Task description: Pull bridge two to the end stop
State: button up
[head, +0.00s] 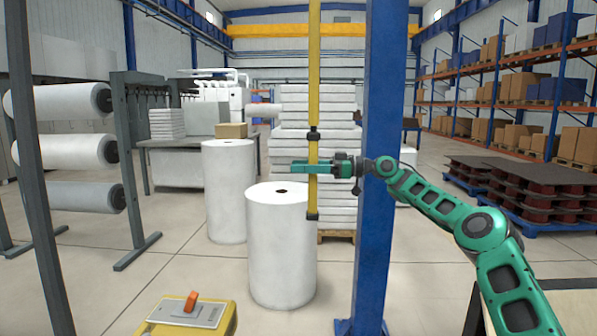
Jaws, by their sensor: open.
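A yellow vertical pole (314,90) hangs from above, out of the top of the head view, with a black collar partway down and a black lower end. My green gripper (308,169) reaches in from the right at the pole's lower part. Its fingers are open and point left, overlapping the pole in the picture. I cannot tell whether they touch it or straddle it. A yellow overhead beam (270,30) runs across the back of the hall; no number shows on it. No end stop can be made out.
A blue column (378,230) stands just right of the pole, close to my arm. White rolls (281,250) stand on the floor beyond the pole. A yellow box with an orange lever (190,303) is at the bottom left. Racks and pallets fill the right; open floor lies between.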

jog(key=d, duration=1)
jog(key=shift+s, duration=0.15)
jog(key=shift+d+f, duration=0.1)
